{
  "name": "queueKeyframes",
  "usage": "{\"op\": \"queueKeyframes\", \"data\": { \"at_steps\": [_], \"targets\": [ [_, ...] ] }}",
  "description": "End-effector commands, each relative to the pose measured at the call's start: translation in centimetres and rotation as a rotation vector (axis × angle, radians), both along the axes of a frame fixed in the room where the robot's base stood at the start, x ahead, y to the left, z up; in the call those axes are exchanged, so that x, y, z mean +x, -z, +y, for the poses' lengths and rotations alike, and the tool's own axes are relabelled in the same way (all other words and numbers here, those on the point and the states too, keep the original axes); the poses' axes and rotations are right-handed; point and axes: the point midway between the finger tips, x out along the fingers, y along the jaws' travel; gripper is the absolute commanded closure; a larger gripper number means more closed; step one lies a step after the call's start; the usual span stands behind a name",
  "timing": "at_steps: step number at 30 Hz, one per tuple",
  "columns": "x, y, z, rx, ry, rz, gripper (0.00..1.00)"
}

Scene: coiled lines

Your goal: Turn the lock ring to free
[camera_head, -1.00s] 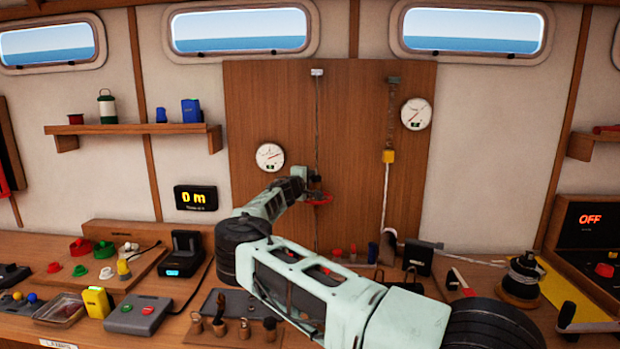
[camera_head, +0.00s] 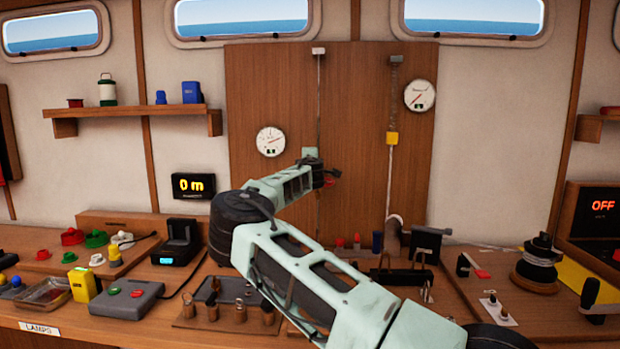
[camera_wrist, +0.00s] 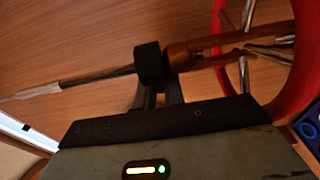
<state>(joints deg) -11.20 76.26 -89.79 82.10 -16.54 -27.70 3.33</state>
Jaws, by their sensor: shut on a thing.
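In the wrist view a black collar (camera_wrist: 152,62), seemingly the lock ring, sits around a thin rod beside a copper-brown sleeve (camera_wrist: 182,57). My gripper (camera_wrist: 160,85) is shut at the black collar; its far finger and the exact contact are partly hidden. A red handwheel (camera_wrist: 300,85) with metal spokes stands just right of the sleeve, cut off by the frame edge. In the head view my gripper (camera_head: 325,174) is at the wooden panel on the left cord line, and my arm hides the ring and most of the red wheel (camera_head: 332,183).
The bench below holds several small parts, a grey button box (camera_head: 126,300) and a black spool (camera_head: 536,262).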

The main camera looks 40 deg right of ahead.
Motion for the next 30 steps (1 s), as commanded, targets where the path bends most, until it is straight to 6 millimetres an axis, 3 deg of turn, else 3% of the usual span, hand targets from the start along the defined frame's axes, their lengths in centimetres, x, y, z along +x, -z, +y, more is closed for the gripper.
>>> {"op": "queueKeyframes", "data": {
  "at_steps": [2, 30],
  "targets": [
    [-0.3, 0.7, 0.0, 0.006, -0.065, -0.007, 1.00],
    [-2.3, -0.1, 1.8, 0.000, -0.910, 0.000, 1.00]
  ]
}}
